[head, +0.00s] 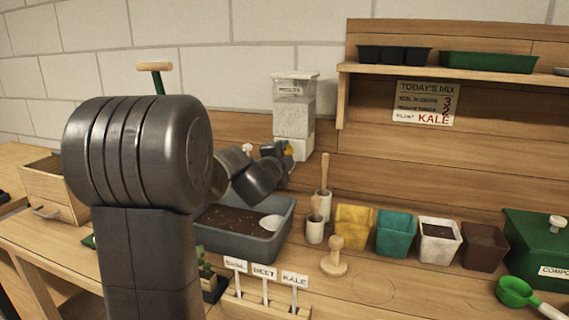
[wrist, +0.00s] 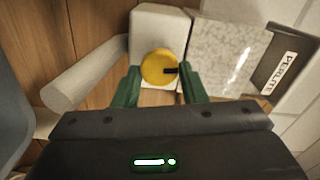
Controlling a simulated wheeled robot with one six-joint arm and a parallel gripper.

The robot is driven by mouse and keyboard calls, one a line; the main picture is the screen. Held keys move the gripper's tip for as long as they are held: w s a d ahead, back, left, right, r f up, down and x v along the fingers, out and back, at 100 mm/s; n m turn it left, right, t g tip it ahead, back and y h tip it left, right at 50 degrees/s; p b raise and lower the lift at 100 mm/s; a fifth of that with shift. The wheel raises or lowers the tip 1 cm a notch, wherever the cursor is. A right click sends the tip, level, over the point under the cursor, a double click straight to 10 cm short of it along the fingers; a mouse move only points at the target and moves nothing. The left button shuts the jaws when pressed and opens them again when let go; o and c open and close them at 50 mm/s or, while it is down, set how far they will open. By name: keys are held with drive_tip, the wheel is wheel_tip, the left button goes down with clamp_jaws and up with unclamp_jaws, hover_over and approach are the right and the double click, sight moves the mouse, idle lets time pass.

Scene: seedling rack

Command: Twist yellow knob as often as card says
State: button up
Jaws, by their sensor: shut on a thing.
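The yellow knob (wrist: 158,68) is on the white lower block of the perlite dispenser (wrist: 222,52), and its dark mark points right in the wrist view. My gripper (wrist: 161,72) has its green fingers on either side of the knob, shut on it. In the head view my gripper (head: 284,158) reaches the dispenser (head: 294,110), and only a bit of the knob (head: 288,149) shows. The card (head: 424,103) on the back wall reads "TODAY'S MIX", with a red 3, a number below that looks like 2, and KALE. Its smaller lines are blurred.
A green compost bin (head: 540,240) is at far right. A white spout (wrist: 85,75) sticks out left of the knob.

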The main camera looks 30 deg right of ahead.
drive_tip(key=shift+m+b, duration=0.65)
drive_tip(key=shift+m, duration=0.55)
drive_tip(key=o, duration=1)
drive_tip(key=shift+c, duration=0.2)
drive_tip(key=v, duration=1.3)
drive_tip(key=shift+s+a, duration=0.25)
drive_tip(key=shift+a, duration=0.05)
